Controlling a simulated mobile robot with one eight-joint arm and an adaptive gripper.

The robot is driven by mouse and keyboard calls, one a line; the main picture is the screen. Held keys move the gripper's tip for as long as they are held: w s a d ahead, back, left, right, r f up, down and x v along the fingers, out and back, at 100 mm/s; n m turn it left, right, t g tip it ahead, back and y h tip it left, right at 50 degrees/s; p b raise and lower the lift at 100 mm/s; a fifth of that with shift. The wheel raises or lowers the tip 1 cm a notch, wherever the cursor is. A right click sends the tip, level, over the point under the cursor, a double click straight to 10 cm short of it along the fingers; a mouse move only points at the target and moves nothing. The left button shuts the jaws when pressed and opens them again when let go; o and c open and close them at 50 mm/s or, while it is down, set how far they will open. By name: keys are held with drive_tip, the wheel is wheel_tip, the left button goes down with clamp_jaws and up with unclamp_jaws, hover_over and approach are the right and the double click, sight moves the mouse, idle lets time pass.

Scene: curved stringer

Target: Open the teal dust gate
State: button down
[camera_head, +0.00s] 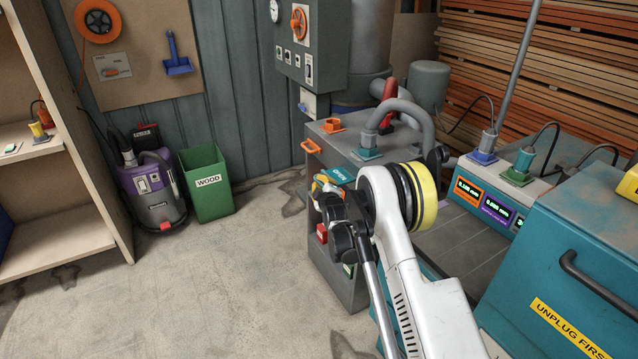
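A grey cabinet (340,280) stands in the middle. On its top, a grey hose (405,106) ends in a teal flange (367,154). A small teal piece with a pale label (338,176) shows at the cabinet's front upper edge, beside a yellow-and-black part. I cannot tell which teal part is the dust gate, or whether it is open. My gripper (343,222) is the dark end of my arm in front of the cabinet, close to the labelled teal piece. My arm hides much of that area, and I cannot see the fingertips clearly or any contact.
An orange fitting (331,125) and orange handle (310,147) are at the cabinet's left. A red part (322,233) sits lower on its front. A teal machine (560,275) stands at right. A green bin (207,184) and vacuum (153,192) stand left. The floor between is clear.

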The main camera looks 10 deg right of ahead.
drive_tip(key=shift+d+f, duration=0.1)
drive_tip(key=shift+d, duration=0.1)
drive_tip(key=c, duration=1.5)
unclamp_jaws()
drive_tip(key=shift+w, duration=0.1)
drive_tip(key=shift+o, duration=0.2)
drive_tip(key=v, duration=1.2)
drive_tip(key=shift+d, duration=0.1)
